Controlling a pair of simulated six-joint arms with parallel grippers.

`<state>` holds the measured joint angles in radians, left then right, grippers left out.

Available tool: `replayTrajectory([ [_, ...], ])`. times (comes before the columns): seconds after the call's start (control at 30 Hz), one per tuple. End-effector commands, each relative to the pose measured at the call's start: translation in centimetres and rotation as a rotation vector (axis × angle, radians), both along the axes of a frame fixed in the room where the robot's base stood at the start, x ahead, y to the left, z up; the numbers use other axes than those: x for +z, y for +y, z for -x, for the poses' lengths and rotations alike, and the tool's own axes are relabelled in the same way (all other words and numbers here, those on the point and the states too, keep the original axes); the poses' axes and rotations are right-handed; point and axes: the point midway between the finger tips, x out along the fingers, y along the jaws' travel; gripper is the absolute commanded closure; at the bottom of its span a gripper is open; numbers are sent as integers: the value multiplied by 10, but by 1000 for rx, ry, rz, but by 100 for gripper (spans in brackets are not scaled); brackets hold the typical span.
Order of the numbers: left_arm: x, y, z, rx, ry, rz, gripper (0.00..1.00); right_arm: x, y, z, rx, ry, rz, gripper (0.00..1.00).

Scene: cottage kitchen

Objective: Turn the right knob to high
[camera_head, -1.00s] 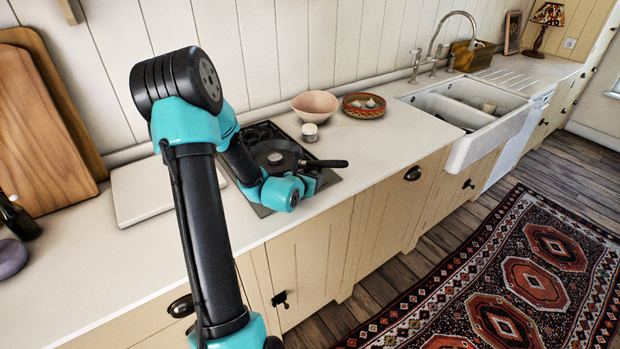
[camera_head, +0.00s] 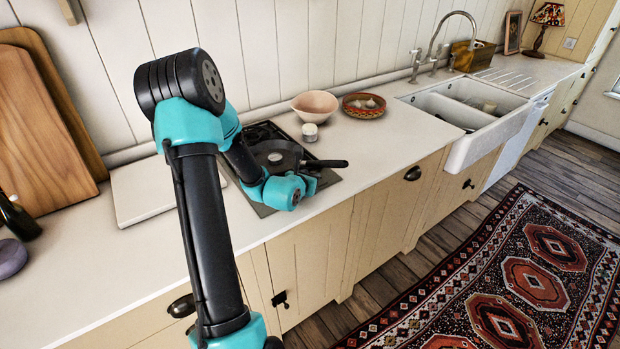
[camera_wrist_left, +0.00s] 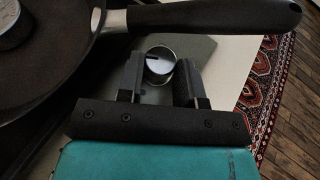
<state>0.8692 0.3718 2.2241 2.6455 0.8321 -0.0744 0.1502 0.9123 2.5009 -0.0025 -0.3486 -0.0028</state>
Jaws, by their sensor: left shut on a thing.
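The knob (camera_wrist_left: 159,60), a round metal dial with a dark mark on its face, shows in the left wrist view on the cooktop's (camera_head: 262,210) front edge. My left gripper (camera_wrist_left: 160,75) is shut on it, one finger on each side. In the head view my left wrist hides the knob and the fingertips. A dark pan (camera_head: 277,154) sits on the cooktop just behind the gripper, and its black handle (camera_head: 326,163) points right. The pan also fills the upper left of the left wrist view (camera_wrist_left: 55,75). My right gripper is not in view.
A small white jar (camera_head: 310,133), a pink bowl (camera_head: 315,105) and a patterned dish (camera_head: 364,107) stand behind and right of the cooktop. A pale board (camera_head: 150,193) lies to the left.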

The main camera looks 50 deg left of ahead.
Motion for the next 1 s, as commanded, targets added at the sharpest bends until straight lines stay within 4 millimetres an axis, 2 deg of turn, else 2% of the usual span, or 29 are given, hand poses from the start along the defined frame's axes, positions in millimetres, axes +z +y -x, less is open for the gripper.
replayTrajectory([
  [0.5,0,-2,-1,122,-3,1,90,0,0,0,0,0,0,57],
  [0.8,0,-2,-1,126,-2,0,90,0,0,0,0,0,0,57],
  [0.83,0,-2,-1,126,-2,0,64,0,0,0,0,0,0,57],
  [1.0,0,-2,-1,125,-1,1,48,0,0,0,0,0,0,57],
])
